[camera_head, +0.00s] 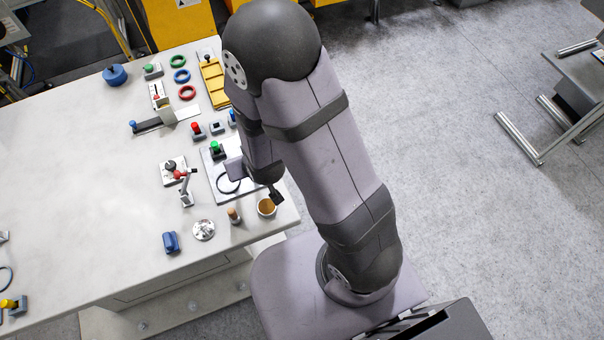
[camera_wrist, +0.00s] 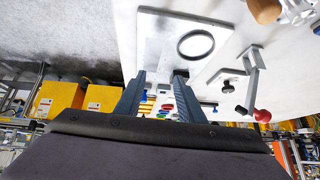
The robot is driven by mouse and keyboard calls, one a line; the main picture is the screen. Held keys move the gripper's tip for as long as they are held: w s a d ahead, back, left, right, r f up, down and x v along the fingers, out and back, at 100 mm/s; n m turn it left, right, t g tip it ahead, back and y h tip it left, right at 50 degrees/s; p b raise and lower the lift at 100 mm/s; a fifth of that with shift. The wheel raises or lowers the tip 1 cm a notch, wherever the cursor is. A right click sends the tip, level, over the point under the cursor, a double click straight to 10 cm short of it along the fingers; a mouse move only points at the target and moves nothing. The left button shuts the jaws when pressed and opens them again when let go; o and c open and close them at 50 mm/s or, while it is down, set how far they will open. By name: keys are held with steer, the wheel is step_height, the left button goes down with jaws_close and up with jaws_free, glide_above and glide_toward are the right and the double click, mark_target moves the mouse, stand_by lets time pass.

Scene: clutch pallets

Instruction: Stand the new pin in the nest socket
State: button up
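A short tan-brown peg (camera_head: 234,216), likely the pin, stands near the table's front edge in the head view; part of a tan piece (camera_wrist: 265,9) shows at the top of the wrist view. Beside it is a round silver flanged piece (camera_head: 203,230), cut off at the top right of the wrist view (camera_wrist: 297,10). I cannot tell which part is the nest socket. My gripper (camera_wrist: 160,74) has its two fingers apart with nothing held between them. In the head view my arm hides most of it, over a light plate (camera_head: 214,174) with a black ring (camera_wrist: 196,44).
A lever with a red knob (camera_head: 185,188), a blue block (camera_head: 171,242), a green-buttoned box (camera_head: 217,150) and a yellow tray (camera_head: 214,82) are around. The table's left middle is clear.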

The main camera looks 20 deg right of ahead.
steer(key=s+d+r+g, duration=0.3)
steer(key=s+d+r, duration=0.1)
steer(key=s, duration=0.3)
steer(key=s+d+r+g+h, duration=0.1)
steer(key=s+d+r+g, duration=0.3)
steer(key=s, duration=0.4)
steer(key=shift+s+d+r+g, duration=0.15)
steer(key=shift+d+r+g, duration=0.15)
steer(key=shift+d+r, duration=0.55)
steer(key=shift+a+r, duration=0.1)
steer(key=shift+a, duration=0.05)
steer(key=shift+f+b, duration=0.45)
